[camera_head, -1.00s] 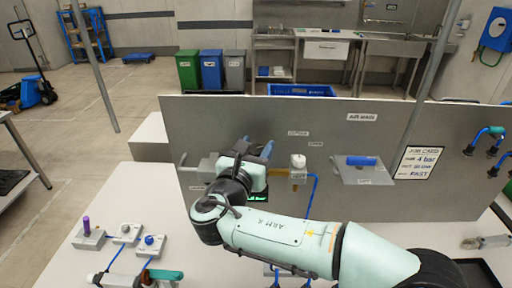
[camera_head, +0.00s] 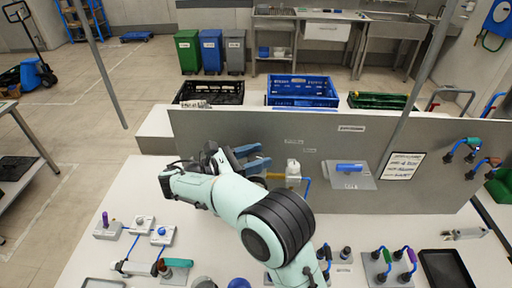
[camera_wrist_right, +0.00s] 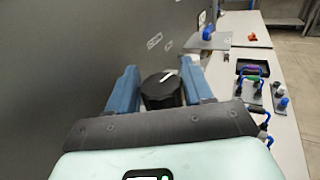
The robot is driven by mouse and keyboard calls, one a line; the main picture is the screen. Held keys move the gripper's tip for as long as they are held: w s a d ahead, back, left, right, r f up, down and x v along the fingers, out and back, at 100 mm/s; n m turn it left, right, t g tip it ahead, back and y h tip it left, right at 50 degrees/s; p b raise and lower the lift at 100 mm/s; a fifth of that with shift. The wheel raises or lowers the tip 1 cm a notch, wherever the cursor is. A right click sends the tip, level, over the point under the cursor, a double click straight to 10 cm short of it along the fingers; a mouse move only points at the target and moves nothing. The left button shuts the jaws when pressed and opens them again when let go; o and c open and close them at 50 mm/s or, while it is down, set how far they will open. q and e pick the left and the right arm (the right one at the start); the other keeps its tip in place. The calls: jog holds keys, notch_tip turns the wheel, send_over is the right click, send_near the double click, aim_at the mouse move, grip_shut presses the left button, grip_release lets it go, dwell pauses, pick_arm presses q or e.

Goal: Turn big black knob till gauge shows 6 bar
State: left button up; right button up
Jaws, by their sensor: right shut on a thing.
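The big black knob (camera_wrist_right: 163,90), with a white mark on its face, sits between the blue fingers of my right gripper (camera_wrist_right: 160,88) in the right wrist view. The gripper is shut on it. In the head view my right gripper (camera_head: 253,156) is at the upright grey panel (camera_head: 350,150), left of its middle, with blue fingers pointing right. My wrist and forearm stand in front of that area and the knob cannot be made out there. No gauge dial or needle can be read in either view. My left gripper is out of view.
A white-topped valve (camera_head: 293,168) and a plate with a blue handle (camera_head: 350,168) are on the panel to the right. A job card (camera_head: 403,166) hangs beyond; its text is blurred. Small button boxes (camera_head: 143,223) stand at the table's left. Crates (camera_head: 302,84) are behind the panel.

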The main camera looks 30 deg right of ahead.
jog(key=m+g+y, duration=0.1)
jog(key=m+g, duration=0.1)
jog(key=g, duration=0.1)
jog(key=m+g+y, duration=0.1)
jog(key=m+g, duration=0.1)
jog(key=g, duration=0.2)
jog(key=shift+m, duration=0.4)
jog(key=shift+g, duration=0.4)
jog(key=o, duration=0.9)
